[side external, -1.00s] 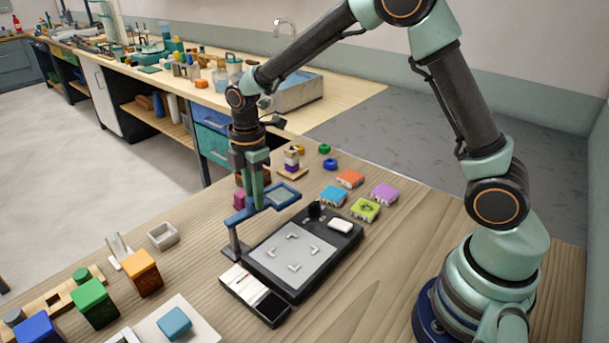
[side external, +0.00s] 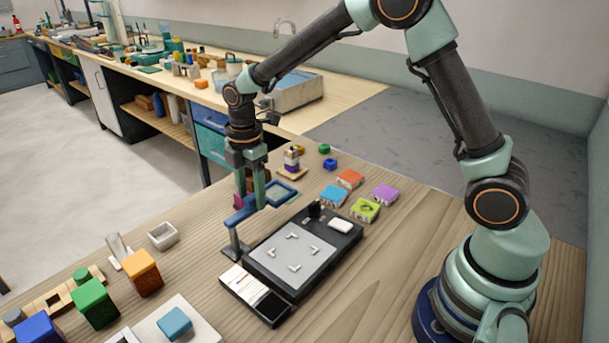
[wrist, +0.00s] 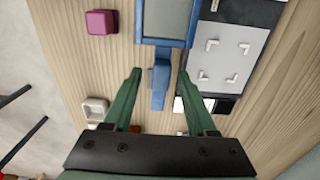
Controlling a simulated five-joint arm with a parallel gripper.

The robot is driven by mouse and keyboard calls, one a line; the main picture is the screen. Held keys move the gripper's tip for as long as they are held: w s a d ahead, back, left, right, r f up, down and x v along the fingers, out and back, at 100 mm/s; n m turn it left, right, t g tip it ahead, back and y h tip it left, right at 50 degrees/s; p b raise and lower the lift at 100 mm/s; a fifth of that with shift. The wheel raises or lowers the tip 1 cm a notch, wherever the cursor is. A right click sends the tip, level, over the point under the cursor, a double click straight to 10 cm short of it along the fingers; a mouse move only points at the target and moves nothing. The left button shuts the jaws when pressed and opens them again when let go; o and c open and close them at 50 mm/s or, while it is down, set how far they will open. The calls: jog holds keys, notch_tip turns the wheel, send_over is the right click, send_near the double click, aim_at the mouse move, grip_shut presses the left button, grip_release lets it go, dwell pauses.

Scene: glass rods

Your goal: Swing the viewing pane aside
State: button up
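The viewing pane (side external: 281,194) is a clear sheet in a blue frame, carried by a blue arm (side external: 240,214) on a grey post (side external: 234,243). It hangs just beyond the far left edge of the black tray (side external: 262,274). In the wrist view the pane (wrist: 166,18) is at top centre, and its blue bar (wrist: 159,88) reaches down between my fingers. My gripper (side external: 251,198) is open, one finger on each side of the bar, with gaps visible on both sides in the wrist view (wrist: 158,75). Finger height against the bar is hard to tell.
A magenta block (wrist: 101,22) lies left of the pane in the wrist view. Coloured tiles, including an orange one (side external: 349,178), lie beyond the tray. A small white bin (side external: 163,236) and larger blocks, such as an orange one (side external: 143,274), stand to the left. Wood right of the tray is clear.

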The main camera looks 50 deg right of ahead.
aim_at(254, 196)
notch_tip(254, 196, up, 12)
dwell(0.7)
jog(key=s+d+r+m+t, duration=0.1)
jog(key=s+d+m+t, duration=0.1)
jog(key=s+m, duration=0.6)
jog(key=s+d+r+m+t, duration=0.2)
jog(key=s+d+m, duration=0.3)
jog(key=s+m, duration=0.3)
jog(key=shift+s+m+t, duration=0.25)
jog(key=shift+m+t, duration=0.55)
jog(key=shift+m, duration=0.1)
